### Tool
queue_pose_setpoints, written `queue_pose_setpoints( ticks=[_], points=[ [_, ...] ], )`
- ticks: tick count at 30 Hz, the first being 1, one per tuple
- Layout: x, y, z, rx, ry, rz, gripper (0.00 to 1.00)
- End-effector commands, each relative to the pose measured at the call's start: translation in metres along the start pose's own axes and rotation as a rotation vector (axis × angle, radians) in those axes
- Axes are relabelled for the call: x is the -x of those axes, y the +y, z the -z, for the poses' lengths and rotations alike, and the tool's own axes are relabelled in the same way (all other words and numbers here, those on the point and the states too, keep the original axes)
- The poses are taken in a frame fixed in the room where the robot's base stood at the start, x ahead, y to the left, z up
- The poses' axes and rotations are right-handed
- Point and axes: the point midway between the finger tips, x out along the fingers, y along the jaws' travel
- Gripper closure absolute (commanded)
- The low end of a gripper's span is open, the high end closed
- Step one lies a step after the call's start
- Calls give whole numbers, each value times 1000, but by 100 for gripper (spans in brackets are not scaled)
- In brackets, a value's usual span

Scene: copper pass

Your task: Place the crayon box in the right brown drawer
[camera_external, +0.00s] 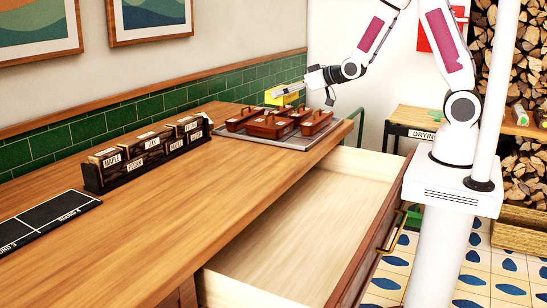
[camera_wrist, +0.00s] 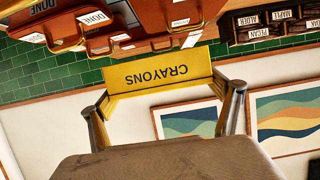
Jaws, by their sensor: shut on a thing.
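The yellow crayon box (camera_wrist: 160,73), lettered CRAYONS, is between the two fingers of my gripper (camera_wrist: 168,97) in the wrist view, where its lettering is upside down. In the external view my gripper (camera_external: 290,90) is shut on the crayon box (camera_external: 283,98), above the far end of the counter and just behind the brown cases. The brown drawer (camera_external: 305,232) under the counter's right side is pulled open, with a bare pale floor where visible. My gripper is well beyond and above the drawer.
Several brown handled cases (camera_external: 271,127) stand on a grey tray (camera_external: 336,132) at the counter's far right end. A dark rack of labelled wood blocks (camera_external: 147,153) and a black mat (camera_external: 40,222) lie further left. The middle of the counter is clear.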

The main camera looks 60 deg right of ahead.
Motion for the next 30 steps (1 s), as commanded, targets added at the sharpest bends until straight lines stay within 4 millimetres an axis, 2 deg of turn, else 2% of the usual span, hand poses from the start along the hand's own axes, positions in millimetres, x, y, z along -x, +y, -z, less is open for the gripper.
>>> queue_pose_setpoints(
  ticks=[17,30],
  points=[
    [0,-78,-14,7,1,15,35],
    [10,-136,-32,9,0,18,35]
  ],
)
